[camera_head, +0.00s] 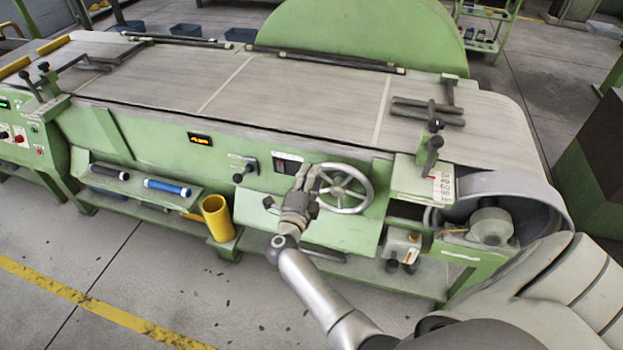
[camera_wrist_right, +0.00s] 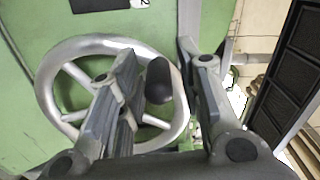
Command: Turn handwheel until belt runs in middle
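The handwheel (camera_head: 341,191) is a silver spoked wheel on the green machine's front. It fills the left half of the right wrist view (camera_wrist_right: 50,108), with a dark handle knob (camera_wrist_right: 158,80) on its rim. My right gripper (camera_head: 306,176) is at the wheel's left side. In the wrist view its fingers (camera_wrist_right: 156,55) are apart, with the knob showing between them; I cannot tell whether either finger touches it. The grey belt (camera_head: 300,105) lies along the machine top, with pale seams across it, and curves over the right end. My left gripper is not in view.
A yellow cup (camera_head: 217,218) and a blue cylinder (camera_head: 167,187) are at the low front shelf. A black knob lever (camera_head: 245,171) and a small dark panel (camera_head: 287,163) are left of the wheel. Open floor lies in front.

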